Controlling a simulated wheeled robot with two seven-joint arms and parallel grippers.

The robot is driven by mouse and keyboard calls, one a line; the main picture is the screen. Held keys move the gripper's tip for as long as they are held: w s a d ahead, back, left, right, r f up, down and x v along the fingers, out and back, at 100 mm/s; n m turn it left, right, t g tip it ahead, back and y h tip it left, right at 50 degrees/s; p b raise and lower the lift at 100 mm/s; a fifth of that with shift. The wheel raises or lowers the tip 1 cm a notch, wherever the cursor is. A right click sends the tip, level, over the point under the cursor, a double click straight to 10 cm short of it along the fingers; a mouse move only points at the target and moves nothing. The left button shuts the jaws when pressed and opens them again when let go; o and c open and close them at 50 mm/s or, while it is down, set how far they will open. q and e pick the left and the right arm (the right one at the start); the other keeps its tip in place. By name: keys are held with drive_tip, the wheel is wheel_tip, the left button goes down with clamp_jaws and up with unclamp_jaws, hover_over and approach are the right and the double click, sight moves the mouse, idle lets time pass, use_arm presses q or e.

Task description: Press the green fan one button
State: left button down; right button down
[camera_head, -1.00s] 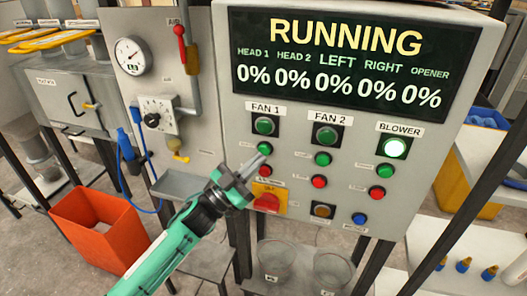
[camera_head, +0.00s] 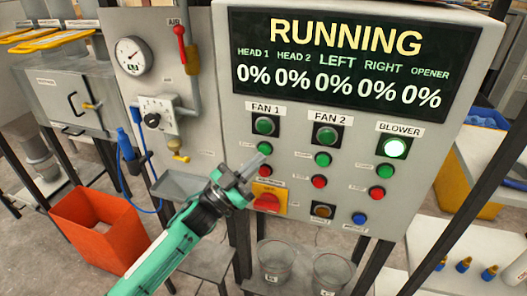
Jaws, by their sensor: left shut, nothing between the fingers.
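The FAN 1 column on the grey control panel (camera_head: 225,75) has a dark green indicator (camera_head: 265,125) at the top. Below it is a small green button (camera_head: 264,148), and below that a red button (camera_head: 265,171), partly covered by my gripper. My left gripper (camera_head: 262,158) is shut and empty. Its tips point up and right, overlapping the space just below the green button in the picture. I cannot tell whether they touch the panel. My right gripper is not in view.
FAN 2 (camera_head: 326,134) and the lit BLOWER indicator (camera_head: 395,147) are to the right. The screen (camera_head: 345,65) reads RUNNING with 0% values. An orange bin (camera_head: 98,232) stands lower left.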

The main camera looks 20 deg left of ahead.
use_arm(q)
drive_tip(key=shift+w, duration=0.4)
drive_tip(key=shift+w, duration=0.45)
idle(0.6)
idle(0.4)
drive_tip(key=shift+s+p, duration=0.3)
drive_tip(key=shift+s, duration=0.6)
drive_tip(key=shift+s+a+p, duration=0.1)
drive_tip(key=shift+s+p, duration=0.45)
drive_tip(key=shift+s, duration=1.95)
